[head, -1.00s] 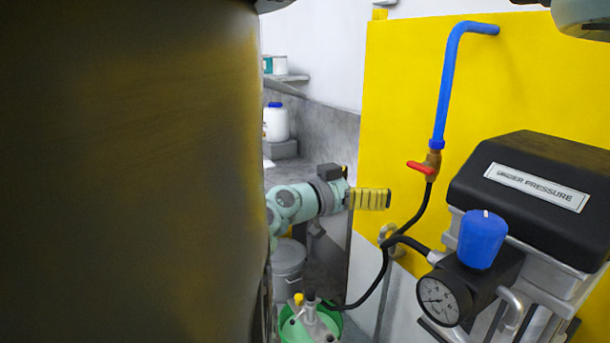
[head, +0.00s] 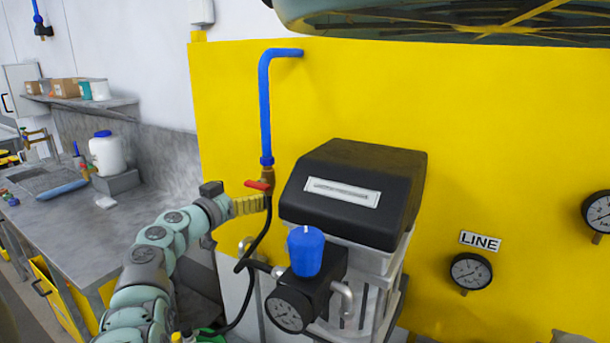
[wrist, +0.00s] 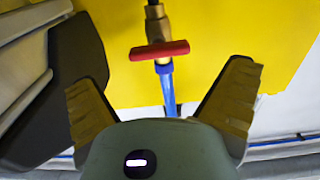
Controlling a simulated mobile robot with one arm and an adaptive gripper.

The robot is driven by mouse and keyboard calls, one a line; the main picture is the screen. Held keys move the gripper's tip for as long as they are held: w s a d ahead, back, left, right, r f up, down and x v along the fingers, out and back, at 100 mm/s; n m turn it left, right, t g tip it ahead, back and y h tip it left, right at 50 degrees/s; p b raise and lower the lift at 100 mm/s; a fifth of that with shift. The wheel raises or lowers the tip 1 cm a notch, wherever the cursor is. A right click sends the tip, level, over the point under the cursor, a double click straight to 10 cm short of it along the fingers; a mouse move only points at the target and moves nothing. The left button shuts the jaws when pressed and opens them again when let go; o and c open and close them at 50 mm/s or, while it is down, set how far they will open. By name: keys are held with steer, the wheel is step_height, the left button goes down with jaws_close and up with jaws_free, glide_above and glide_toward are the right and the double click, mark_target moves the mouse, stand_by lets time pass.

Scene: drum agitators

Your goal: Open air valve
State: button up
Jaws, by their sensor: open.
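The air valve is a brass body (head: 267,174) with a red lever handle (head: 258,185), at the lower end of a blue pipe (head: 265,110) on the yellow panel. The handle lies crosswise to the pipe. In the wrist view the red handle (wrist: 159,50) shows ahead of the fingertips, roughly centred between them. My gripper (head: 264,203) has yellow ribbed fingers and is close below the handle in the head view. It also shows in the wrist view (wrist: 160,74), with the fingers spread wide and nothing between them. I cannot tell the exact gap to the handle.
A black-topped unit (head: 355,190) with a blue knob (head: 305,250) and a gauge (head: 288,309) stands close to the right of my gripper. A black hose (head: 258,240) hangs from the valve. A grey counter (head: 70,220) with a white jar (head: 107,155) is left.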

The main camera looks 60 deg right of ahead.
mark_target(254, 187)
steer(key=shift+d+f, duration=0.1)
steer(key=shift+d, duration=2.2)
steer(key=shift+c, duration=0.3)
steer(key=shift+w, duration=0.1)
steer(key=c, duration=1)
steer(key=shift+c, duration=0.2)
